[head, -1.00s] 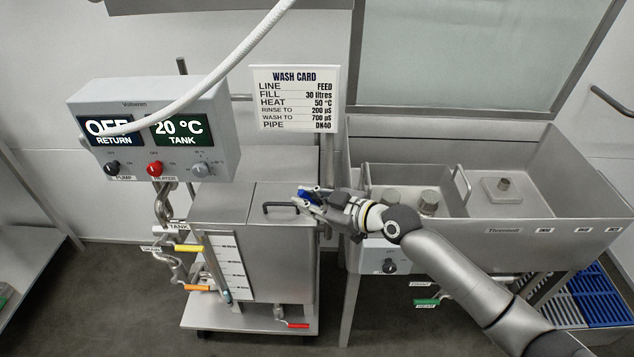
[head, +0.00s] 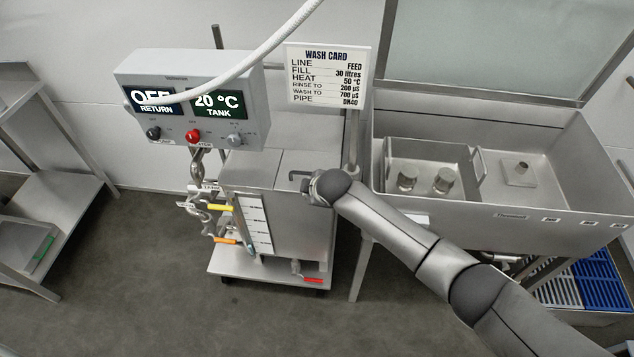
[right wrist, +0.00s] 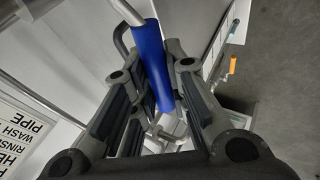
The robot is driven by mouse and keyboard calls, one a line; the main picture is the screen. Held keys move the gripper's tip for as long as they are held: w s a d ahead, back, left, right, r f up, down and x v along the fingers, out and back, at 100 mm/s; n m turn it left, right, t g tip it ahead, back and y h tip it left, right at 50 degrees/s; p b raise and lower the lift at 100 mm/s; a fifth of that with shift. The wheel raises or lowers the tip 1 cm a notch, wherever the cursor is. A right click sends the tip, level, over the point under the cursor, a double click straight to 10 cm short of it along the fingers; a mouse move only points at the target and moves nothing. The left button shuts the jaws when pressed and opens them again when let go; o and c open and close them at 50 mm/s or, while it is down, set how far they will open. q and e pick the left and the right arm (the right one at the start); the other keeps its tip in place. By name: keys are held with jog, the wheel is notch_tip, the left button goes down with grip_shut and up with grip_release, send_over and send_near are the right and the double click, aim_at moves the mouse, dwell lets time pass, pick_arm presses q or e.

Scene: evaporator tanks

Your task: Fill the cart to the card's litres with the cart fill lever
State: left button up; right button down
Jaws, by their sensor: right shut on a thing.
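The cart (head: 290,215) is a steel tank on a low trolley. A white level scale (head: 257,222) runs down its front corner; I cannot read the level. The wash card (head: 327,75) reads FEED, fill 30 litres, heat 50 °C. A blue lever handle (right wrist: 149,58), which I take for the cart fill lever, lies between the fingers of my right gripper (right wrist: 158,78), shut on it. In the head view my right wrist hides the fingers and the handle, above the cart's right rear corner. My left gripper is in neither view.
The control box (head: 192,98) shows OFF for return and 20 °C for tank. A white hose crosses it. Yellow (head: 220,208), orange (head: 226,240) and red (head: 313,281) valve handles sit low on the cart. A steel sink (head: 500,222) stands to the right.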

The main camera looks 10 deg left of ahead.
jog(key=shift+a+f+n+h, duration=0.1)
jog(key=shift+f+n+h, duration=0.2)
jog(key=shift+f+h, duration=0.45)
jog(key=c, duration=1.4)
grip_release()
jog(key=shift+f, duration=0.1)
jog(key=shift+v, duration=6.05)
jog(key=shift+a, duration=0.1)
